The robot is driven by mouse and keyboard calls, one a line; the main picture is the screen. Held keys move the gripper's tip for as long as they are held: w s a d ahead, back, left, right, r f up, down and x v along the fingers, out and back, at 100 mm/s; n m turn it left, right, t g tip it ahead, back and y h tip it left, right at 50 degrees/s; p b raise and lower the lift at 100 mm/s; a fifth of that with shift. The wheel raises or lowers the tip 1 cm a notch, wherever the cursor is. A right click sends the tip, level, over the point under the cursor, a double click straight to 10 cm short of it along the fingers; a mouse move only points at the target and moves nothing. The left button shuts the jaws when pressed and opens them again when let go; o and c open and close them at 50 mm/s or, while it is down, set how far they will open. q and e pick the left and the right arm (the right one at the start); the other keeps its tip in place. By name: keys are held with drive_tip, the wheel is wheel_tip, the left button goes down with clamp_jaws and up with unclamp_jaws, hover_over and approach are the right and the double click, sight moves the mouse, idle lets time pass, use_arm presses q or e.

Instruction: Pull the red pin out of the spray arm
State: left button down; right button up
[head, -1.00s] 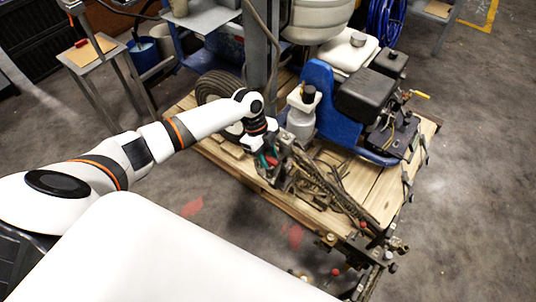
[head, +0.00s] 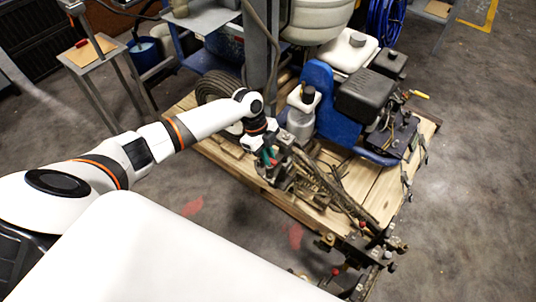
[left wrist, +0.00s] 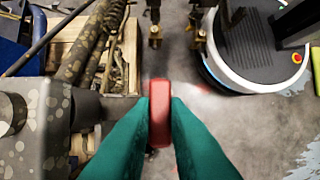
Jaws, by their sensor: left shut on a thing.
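The red pin (left wrist: 159,115) shows in the left wrist view as a rounded red handle between my two green fingertips. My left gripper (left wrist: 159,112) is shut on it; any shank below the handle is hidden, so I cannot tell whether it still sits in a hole. In the head view the left gripper (head: 268,158) is beside the dark upright bracket at the near end of the spray arm (head: 335,188), which runs with hoses toward the lower right. A mottled grey block (left wrist: 45,130) lies left of the fingers in the wrist view. My right gripper is not in view.
The striper's blue body (head: 318,95) and black engine (head: 364,95) stand on a wooden pallet (head: 385,200), behind the gripper. A white bottle (head: 301,112) is close behind it. A small table (head: 92,50) stands at the upper left.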

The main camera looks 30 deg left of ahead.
use_arm(q)
drive_tip(key=shift+r+p, duration=0.55)
drive_tip(key=shift+r, duration=0.1)
drive_tip(key=shift+r+p, duration=3)
drive_tip(key=shift+r, duration=0.25)
